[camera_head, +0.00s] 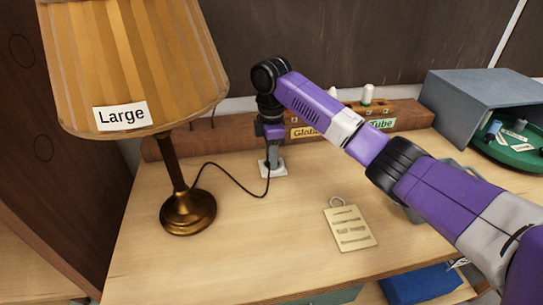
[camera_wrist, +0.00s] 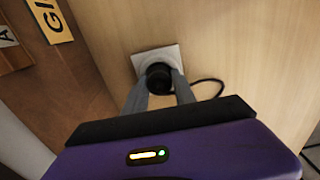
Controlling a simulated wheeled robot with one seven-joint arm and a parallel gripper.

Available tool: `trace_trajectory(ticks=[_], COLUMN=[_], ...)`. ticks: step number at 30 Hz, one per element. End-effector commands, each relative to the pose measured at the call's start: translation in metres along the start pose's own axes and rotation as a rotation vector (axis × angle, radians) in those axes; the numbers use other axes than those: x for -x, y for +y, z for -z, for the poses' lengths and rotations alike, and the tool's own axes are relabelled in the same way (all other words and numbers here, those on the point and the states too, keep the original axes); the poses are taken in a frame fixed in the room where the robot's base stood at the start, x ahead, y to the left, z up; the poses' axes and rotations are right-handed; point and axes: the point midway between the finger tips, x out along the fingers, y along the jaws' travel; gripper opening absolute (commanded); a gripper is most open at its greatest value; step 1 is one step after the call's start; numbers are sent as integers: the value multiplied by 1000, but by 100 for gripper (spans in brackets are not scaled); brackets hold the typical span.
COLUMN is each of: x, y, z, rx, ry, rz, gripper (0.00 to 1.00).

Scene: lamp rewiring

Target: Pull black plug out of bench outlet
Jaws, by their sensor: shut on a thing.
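The black plug (camera_wrist: 159,74) shows in the wrist view, between the two grey fingers of my gripper (camera_wrist: 160,84). My gripper is shut on it. The plug sits over the white bench outlet (camera_wrist: 143,60) and looks to be at or very close to its face; a gap cannot be made out. In the head view my gripper (camera_head: 271,160) points straight down at the outlet (camera_head: 280,173) on the bench top, and its fingers mostly hide the plug. A black cord (camera_head: 229,175) runs from there to the lamp (camera_head: 188,212).
The lamp has a pleated shade labelled "Large" (camera_head: 122,115) and stands left of the outlet. A wooden rack (camera_head: 410,117) with bulbs lies along the back. A tagged note (camera_head: 350,228) lies at front centre. A grey box (camera_head: 470,95) with a green tray (camera_head: 515,152) is at right.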

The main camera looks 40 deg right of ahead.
Motion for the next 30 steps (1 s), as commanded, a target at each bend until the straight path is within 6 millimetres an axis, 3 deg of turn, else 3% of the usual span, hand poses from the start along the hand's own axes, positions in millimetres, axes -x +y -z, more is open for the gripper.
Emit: trace_trajectory(ticks=[11,30], x=[3,25], y=[0,0], z=[0,0], rx=[1,1], ry=[0,0], rz=[0,0], gripper=[0,0])
